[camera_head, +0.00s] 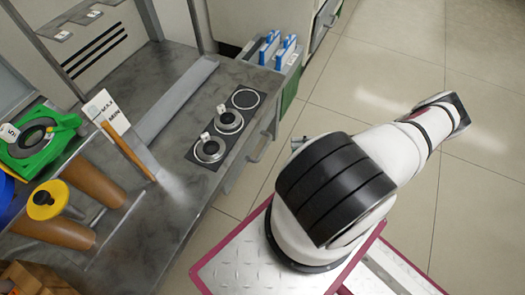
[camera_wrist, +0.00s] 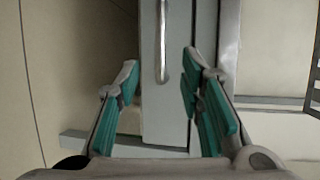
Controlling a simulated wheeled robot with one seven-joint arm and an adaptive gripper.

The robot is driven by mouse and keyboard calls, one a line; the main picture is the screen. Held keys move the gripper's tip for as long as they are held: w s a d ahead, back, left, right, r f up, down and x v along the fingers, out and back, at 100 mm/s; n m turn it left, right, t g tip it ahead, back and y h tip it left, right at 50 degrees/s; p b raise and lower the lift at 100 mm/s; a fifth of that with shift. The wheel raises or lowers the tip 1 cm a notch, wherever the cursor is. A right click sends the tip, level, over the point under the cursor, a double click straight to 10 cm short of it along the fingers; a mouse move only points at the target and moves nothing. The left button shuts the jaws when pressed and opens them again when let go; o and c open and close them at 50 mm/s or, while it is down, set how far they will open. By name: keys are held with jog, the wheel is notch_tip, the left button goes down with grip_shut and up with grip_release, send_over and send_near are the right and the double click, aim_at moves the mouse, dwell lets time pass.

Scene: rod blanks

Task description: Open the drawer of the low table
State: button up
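The low table (camera_head: 170,190) has a worn grey metal top and stands at the left in the head view. A bar handle (camera_head: 262,148) shows on its front side, below the black panel. In the wrist view a pale grey drawer front (camera_wrist: 178,110) fills the middle, with a metal bar handle (camera_wrist: 162,45) on it. The drawer looks shut, as far as I can tell. My gripper (camera_wrist: 161,62) is open and empty, its teal-padded fingers on either side of the handle's line. The handle lies beyond the fingertips, apart from them. In the head view my arm mostly hides the gripper.
A black panel with round metal discs (camera_head: 228,120) lies on the tabletop. A green device (camera_head: 38,140), brown cylinders and a white card (camera_head: 106,112) stand at the left. A bin with blue items (camera_head: 275,50) is at the table's far end. Tiled floor (camera_head: 400,60) is clear at right.

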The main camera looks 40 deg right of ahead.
aim_at(264, 148)
jog(key=b+x, duration=0.2)
jog(key=x, duration=1.1)
jog(key=shift+f, duration=0.1)
grip_shut()
